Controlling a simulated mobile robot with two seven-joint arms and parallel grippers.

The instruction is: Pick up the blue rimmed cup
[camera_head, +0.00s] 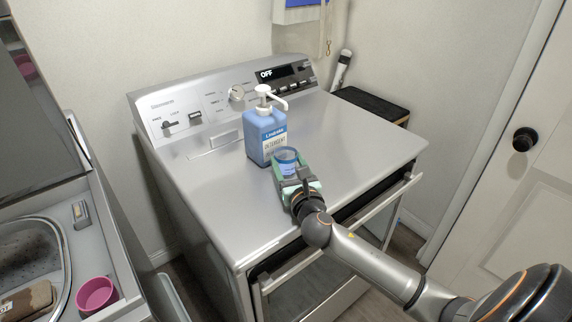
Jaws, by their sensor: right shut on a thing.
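The blue rimmed cup (286,155) is above the front part of the washer's metal top, just in front of the blue detergent bottle. My right gripper (287,172) is shut on the cup, its green-grey fingers around the cup's lower part. The fingers hide some of the cup, and I cannot tell whether its base touches the washer top. My left gripper is not in view.
The blue detergent bottle (264,133) with a white pump stands close behind the cup. The washer top (350,135) is clear to the right. A sink counter with a pink cup (96,295) is at the lower left. A white door (520,190) is at the right.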

